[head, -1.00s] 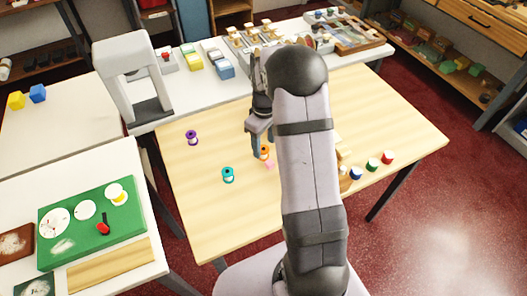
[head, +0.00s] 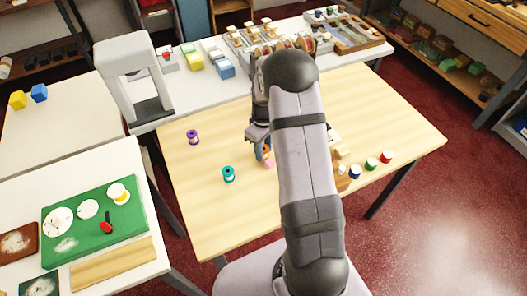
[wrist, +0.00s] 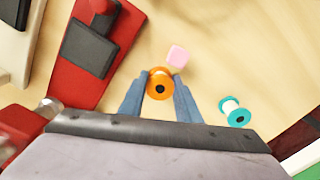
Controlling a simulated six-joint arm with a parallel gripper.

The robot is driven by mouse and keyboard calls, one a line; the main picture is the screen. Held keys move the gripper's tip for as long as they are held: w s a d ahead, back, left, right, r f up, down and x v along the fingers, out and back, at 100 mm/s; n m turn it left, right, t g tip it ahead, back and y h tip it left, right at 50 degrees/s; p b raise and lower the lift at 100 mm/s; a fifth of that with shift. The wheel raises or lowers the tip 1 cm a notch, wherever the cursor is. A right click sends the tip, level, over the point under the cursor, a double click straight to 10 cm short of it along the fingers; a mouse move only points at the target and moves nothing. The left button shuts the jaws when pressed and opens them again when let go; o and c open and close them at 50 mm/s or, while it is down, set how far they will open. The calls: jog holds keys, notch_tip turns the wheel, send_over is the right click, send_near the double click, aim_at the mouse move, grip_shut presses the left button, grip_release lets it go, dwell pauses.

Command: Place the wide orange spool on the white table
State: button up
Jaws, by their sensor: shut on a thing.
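The wide orange spool (wrist: 159,84) is between the two blue-grey fingers of my gripper (wrist: 160,92) in the wrist view. My gripper is shut on it. In the head view the orange spool (head: 266,153) shows partly beside my gripper (head: 262,148), above the light wooden table (head: 215,215); I cannot tell whether it touches the wood. White-topped tables stand around it: one at the front left (head: 160,235), one at the far left (head: 50,130) and a long one at the back (head: 200,98).
A pink block (wrist: 178,56) and a teal spool (wrist: 235,112) are close to the held spool. A purple spool (head: 193,137) stands farther left. A red device (wrist: 85,52) lies left in the wrist view. Blue, green and red spools stand at right. The front-left table carries a green board (head: 85,240).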

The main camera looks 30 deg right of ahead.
aim_at(264, 149)
jog(key=shift+r, duration=0.1)
notch_tip(264, 149, up, 10)
jog(key=shift+f+b, duration=0.1)
jog(key=shift+b, duration=1.1)
jog(key=shift+m, duration=0.3)
